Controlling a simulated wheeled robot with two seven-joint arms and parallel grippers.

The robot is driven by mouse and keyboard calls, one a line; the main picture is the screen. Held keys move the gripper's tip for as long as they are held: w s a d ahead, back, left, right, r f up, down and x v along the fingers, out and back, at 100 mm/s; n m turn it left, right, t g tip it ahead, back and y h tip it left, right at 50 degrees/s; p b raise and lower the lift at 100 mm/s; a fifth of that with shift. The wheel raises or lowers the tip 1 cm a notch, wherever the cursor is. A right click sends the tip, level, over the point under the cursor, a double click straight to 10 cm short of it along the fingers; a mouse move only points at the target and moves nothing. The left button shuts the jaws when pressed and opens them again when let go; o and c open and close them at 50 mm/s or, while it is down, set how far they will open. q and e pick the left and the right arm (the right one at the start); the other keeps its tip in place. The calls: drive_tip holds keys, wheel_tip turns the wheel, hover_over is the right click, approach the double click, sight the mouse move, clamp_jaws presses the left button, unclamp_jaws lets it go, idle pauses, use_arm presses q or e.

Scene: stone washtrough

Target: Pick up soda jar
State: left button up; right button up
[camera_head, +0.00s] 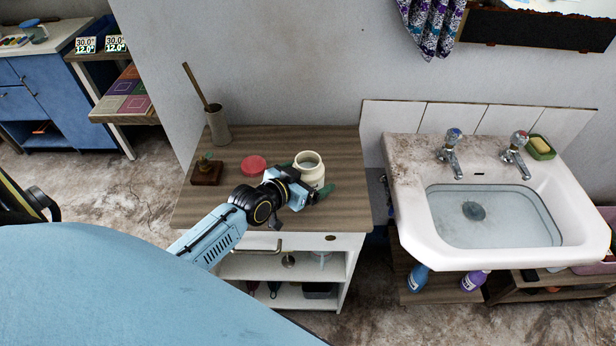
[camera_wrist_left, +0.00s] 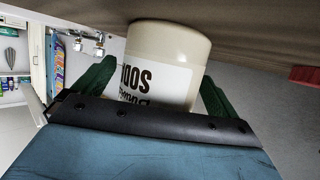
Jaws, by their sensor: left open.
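The soda jar (camera_head: 310,167) is a cream-white open jar standing on the wooden-topped cabinet (camera_head: 340,205). In the left wrist view the jar (camera_wrist_left: 165,62) shows a label with dark lettering that begins "SOD". My left gripper (camera_head: 306,180) is open, with one green finger on each side of the jar. In the left wrist view the gripper (camera_wrist_left: 155,88) has the jar between its fingers; whether either finger touches it I cannot tell. My right gripper is not in view.
A red round lid (camera_head: 254,165) lies left of the jar. A brown block with a small item (camera_head: 207,172) and a grey holder with a wooden stick (camera_head: 218,125) stand farther left. The white sink (camera_head: 480,205) is to the right.

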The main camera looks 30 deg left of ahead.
use_arm(q)
drive_tip(key=c, duration=1.3)
drive_tip(key=shift+r, duration=0.1)
drive_tip(key=shift+c, duration=0.5)
